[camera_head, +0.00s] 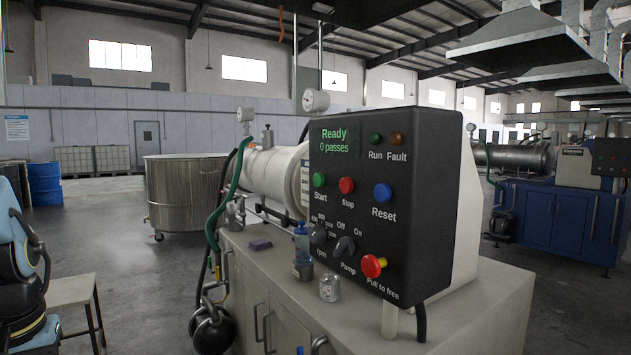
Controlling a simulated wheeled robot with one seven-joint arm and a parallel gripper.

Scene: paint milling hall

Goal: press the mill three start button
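A black control panel (425,225) on a mill faces me, tilted a little. Its green Start button (319,179) is at the panel's left, under a display (334,139) reading "Ready 0 passes". A red Stop button (346,185) and a blue Reset button (382,193) are to its right. Run (376,139) and Fault (397,140) lamps look dim. I cannot read a mill number here. My gripper is not in view, so its distance from the Start button cannot be seen.
Below are an rpm knob (319,236), a pump switch (345,246) and a red emergency stop (373,265). A bottle (302,249) and small can (329,288) stand on the cabinet beside the panel. A steel vat (184,196) stands behind; another mill (551,219) is at right.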

